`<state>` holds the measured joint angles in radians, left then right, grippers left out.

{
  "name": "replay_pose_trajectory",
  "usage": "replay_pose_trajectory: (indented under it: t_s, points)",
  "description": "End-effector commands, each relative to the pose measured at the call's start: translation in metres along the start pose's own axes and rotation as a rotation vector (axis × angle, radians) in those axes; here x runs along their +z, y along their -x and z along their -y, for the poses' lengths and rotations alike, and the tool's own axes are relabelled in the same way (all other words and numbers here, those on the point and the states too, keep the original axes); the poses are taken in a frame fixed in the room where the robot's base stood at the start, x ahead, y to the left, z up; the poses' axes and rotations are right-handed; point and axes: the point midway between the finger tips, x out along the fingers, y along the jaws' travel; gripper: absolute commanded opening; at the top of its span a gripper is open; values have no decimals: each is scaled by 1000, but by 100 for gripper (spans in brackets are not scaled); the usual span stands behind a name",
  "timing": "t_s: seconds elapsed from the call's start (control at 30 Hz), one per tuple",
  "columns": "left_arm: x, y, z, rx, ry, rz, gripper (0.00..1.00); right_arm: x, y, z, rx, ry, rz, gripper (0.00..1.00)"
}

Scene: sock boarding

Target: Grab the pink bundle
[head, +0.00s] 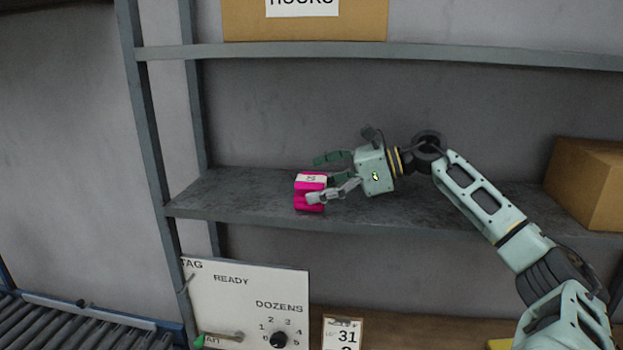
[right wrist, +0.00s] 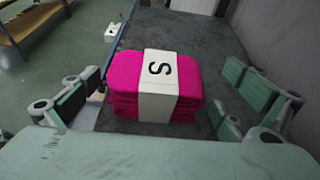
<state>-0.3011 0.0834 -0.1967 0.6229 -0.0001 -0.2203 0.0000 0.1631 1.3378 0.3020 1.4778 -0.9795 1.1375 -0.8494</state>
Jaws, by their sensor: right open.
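The pink bundle (head: 311,194) sits on the middle grey shelf in the head view, near its left part. It is a folded pink stack with a white band marked S, and it also shows in the right wrist view (right wrist: 125,84). My right gripper (head: 326,178) is open at the bundle, reaching in from the right. In the right wrist view, the open fingers (right wrist: 162,104) stand on either side of the bundle, with gaps visible between them and it. My left gripper is not in view.
The shelf (head: 240,196) is bare around the bundle. A cardboard box (head: 585,184) stands at its right end. Another box (head: 305,22) sits on the upper shelf (head: 450,54).

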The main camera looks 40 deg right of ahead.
Motion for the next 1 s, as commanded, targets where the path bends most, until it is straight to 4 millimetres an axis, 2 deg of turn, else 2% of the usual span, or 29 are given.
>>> replay_pose_trajectory:
  t_s: [0.03,0.1,0.37,0.9,1.0]
  points:
    - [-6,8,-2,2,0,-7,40,4,-3,0,1,0,2,100]
    - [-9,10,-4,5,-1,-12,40,3,-8,0,1,1,1,100]
    - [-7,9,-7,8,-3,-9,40,0,-11,0,0,2,1,100]
    - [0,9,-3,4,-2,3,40,0,-11,0,0,2,0,55]
    - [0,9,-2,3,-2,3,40,0,-11,0,-1,2,1,49]
